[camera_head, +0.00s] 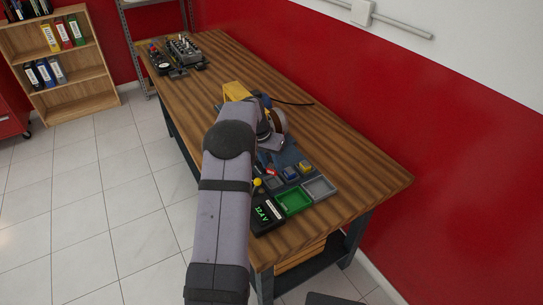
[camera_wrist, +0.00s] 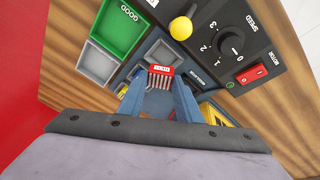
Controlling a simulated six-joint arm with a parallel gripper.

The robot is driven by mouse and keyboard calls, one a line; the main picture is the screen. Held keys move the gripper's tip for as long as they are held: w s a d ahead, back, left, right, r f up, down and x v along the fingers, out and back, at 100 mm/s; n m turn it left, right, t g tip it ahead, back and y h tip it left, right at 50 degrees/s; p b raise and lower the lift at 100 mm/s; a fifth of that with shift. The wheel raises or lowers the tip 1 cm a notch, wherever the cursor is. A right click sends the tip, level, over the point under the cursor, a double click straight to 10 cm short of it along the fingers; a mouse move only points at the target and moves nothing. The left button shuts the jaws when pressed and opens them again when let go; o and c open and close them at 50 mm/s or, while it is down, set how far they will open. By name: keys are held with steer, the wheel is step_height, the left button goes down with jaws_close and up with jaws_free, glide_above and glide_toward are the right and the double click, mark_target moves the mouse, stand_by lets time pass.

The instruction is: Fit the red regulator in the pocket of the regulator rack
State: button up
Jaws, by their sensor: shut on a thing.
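The red regulator (camera_wrist: 160,69) shows in the wrist view as a red top with a white label and pale metal fins below. My gripper (camera_wrist: 159,93) is shut on it, with one blue finger on each side. The dark blue-grey regulator rack (camera_head: 287,156) lies on the bench under my wrist in the head view, with small red, blue and yellow parts around it. In the wrist view, a pale grey recess shows just beyond the regulator; I cannot tell whether it is the pocket. The regulator's underside is hidden, so I cannot tell whether it touches the rack.
A green tray (camera_head: 293,201) and a grey tray (camera_head: 319,188) stand near the bench's front. A black control box (camera_wrist: 235,40) with a yellow knob (camera_wrist: 181,28) is close to the gripper. A yellow part (camera_wrist: 217,114) is at the right. The bench's middle is mostly clear.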

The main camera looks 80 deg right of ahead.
mark_target(269, 170)
step_height(269, 170, down, 3)
steer(key=m+g+y+p, duration=0.1)
steer(key=m, duration=0.5)
steer(key=shift+a+m, duration=0.1)
steer(key=shift+m, duration=0.2)
steer(key=shift+r, duration=0.1)
steer(key=shift+r+p, duration=0.55)
steer(key=shift+p, duration=0.15)
steer(key=shift+f+b, duration=0.75)
steer(key=shift+f, duration=0.15)
steer(key=shift+f+b, duration=0.7)
steer(key=shift+b, duration=0.1)
jaws_close()
stand_by(0.5)
steer(key=shift+a+f, duration=0.1)
steer(key=shift+f, duration=0.15)
stand_by(0.9)
steer(key=o, duration=1)
jaws_free()
steer(key=shift+c, duration=0.2)
steer(key=o, duration=0.4)
steer(key=shift+s+a+r, duration=0.1)
steer(key=shift+a, duration=0.05)
